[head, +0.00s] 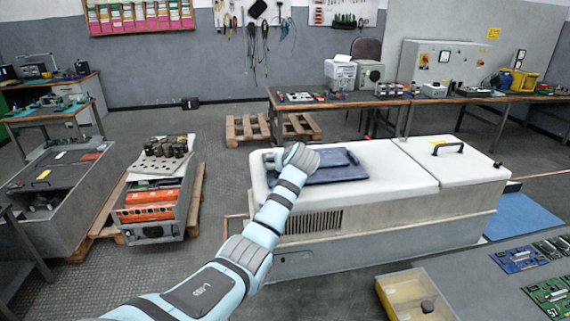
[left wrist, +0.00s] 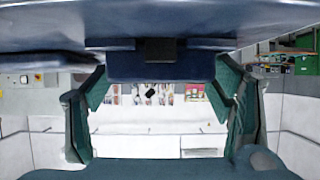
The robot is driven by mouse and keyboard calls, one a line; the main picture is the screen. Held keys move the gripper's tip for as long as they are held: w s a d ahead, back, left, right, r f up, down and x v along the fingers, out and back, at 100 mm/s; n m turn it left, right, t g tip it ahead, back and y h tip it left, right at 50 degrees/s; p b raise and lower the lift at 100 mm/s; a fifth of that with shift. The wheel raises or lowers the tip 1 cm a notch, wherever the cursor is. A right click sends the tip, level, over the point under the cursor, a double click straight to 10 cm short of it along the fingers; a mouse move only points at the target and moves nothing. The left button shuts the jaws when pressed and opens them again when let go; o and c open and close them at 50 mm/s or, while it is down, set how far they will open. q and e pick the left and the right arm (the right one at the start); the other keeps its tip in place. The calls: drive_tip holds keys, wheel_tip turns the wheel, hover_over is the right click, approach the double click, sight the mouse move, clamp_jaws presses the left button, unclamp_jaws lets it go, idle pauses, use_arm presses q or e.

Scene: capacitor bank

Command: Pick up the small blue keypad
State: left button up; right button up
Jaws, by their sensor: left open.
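A dark blue flat object (head: 335,164), the thing nearest to a small blue keypad here, lies on the white top of the long cabinet. No keys can be made out on it. In the left wrist view a dark blue body (left wrist: 60,32) fills the top, with a blue block (left wrist: 160,68) jutting from it. My left gripper (head: 268,160) is at the left side of the blue object, partly hidden by my wrist. In the left wrist view its two fingers (left wrist: 160,80) are open, one on either side of the block. Contact cannot be told.
The white cabinet (head: 385,160) has a second lid with a black handle (head: 448,147) to the right. A grey crate of orange modules (head: 150,213) stands on a pallet at left. A yellowish bin (head: 405,295) and green circuit boards (head: 548,290) are at front right.

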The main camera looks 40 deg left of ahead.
use_arm(q)
drive_tip(key=shift+s, duration=0.15)
drive_tip(key=shift+r, duration=0.1)
drive_tip(key=shift+c, duration=1.3)
drive_tip(key=c, duration=1)
use_arm(e)
drive_tip(key=shift+s, duration=0.4)
use_arm(q)
drive_tip(key=shift+c, duration=0.2)
